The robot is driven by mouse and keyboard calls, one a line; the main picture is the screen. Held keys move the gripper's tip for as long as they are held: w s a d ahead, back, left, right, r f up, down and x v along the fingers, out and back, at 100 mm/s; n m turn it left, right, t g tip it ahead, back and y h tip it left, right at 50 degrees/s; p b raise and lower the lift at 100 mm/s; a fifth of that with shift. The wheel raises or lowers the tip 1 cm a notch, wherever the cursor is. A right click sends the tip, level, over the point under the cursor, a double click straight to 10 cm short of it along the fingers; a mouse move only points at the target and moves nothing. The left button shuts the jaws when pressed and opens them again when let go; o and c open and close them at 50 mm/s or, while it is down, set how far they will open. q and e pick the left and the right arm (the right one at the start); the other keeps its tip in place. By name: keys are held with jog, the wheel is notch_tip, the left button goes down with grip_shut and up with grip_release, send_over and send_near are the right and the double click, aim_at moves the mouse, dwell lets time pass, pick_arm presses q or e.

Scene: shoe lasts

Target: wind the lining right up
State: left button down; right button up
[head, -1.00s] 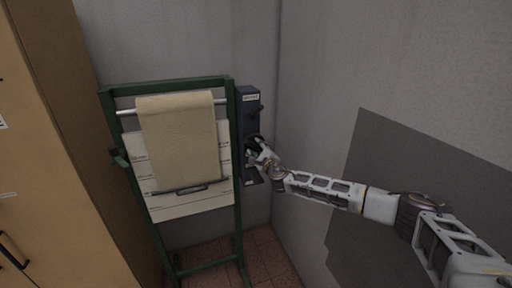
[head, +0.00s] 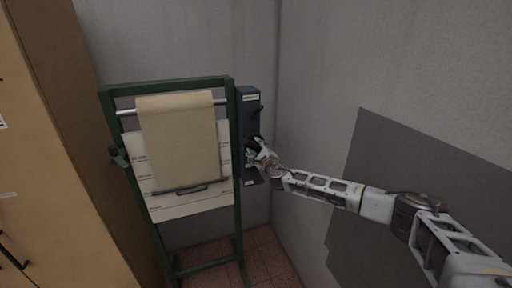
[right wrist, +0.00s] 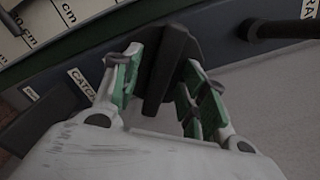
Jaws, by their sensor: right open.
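The tan lining (head: 178,140) hangs over a metal roller (head: 127,113) in a green stand. A dark bar (head: 190,187) crosses its lower end, low in front of the white marked board. A dark blue-grey box (head: 250,118) is on the stand's right post, with a dark handle on its upper part; a dark handle (right wrist: 285,29) also shows in the right wrist view. My right gripper (head: 256,150) is at the box's lower part. In the right wrist view its green-padded fingers (right wrist: 160,75) are open either side of a dark lever (right wrist: 167,65), near a "CATCH" label (right wrist: 85,87). My left gripper is out of view.
The green stand (head: 238,190) stands before a grey wall corner. A wooden cabinet (head: 60,150) is close on the left. A darker grey panel (head: 400,160) is on the right wall behind my arm. Tiled floor (head: 262,245) shows below the stand.

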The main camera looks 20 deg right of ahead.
jog(key=shift+w, duration=0.15)
jog(key=shift+s, duration=0.25)
dwell(0.5)
grip_shut()
dwell(0.4)
